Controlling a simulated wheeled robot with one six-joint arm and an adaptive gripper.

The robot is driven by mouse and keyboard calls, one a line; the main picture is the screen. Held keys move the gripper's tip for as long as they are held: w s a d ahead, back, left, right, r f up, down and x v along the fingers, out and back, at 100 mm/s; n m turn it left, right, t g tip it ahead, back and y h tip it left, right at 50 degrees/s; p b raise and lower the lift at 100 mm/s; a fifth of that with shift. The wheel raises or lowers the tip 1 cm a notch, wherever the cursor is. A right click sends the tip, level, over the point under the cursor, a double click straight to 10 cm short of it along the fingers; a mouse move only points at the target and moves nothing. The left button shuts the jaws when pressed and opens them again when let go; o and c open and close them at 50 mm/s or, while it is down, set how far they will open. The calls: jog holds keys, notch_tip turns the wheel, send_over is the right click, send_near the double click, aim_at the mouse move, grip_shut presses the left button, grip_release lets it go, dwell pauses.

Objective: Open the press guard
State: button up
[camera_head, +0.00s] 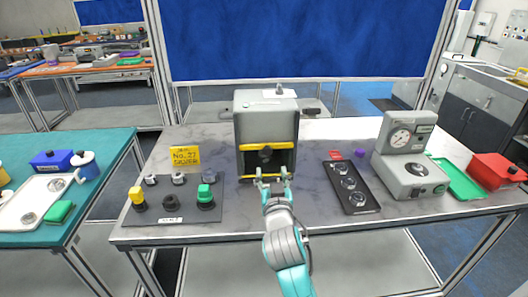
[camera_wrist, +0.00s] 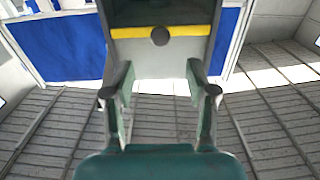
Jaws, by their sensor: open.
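The press (camera_head: 266,122) is a grey box in the middle of the table with a dark opening in its front. Its guard (camera_head: 266,147) shows as a yellow bar with a dark round knob at the middle, across the upper part of the opening. A second yellow strip runs along the opening's bottom. In the wrist view the guard's yellow bar (camera_wrist: 184,31) and dark knob (camera_wrist: 160,36) are ahead of the fingers. My gripper (camera_head: 272,178) is open and empty, just in front of the press's lower front. The wrist view shows the gripper's two fingers (camera_wrist: 157,80) apart, below the knob and not touching it.
Left of the press stand a yellow sign (camera_head: 185,157) and a button panel (camera_head: 176,207). Right are a black tray (camera_head: 352,203) with round parts and a grey gauge device (camera_head: 405,160). The table's front edge is clear around my arm.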

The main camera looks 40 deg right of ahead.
aim_at(268, 153)
jog(key=x, duration=1)
jog(key=shift+w+d, duration=0.15)
grip_shut()
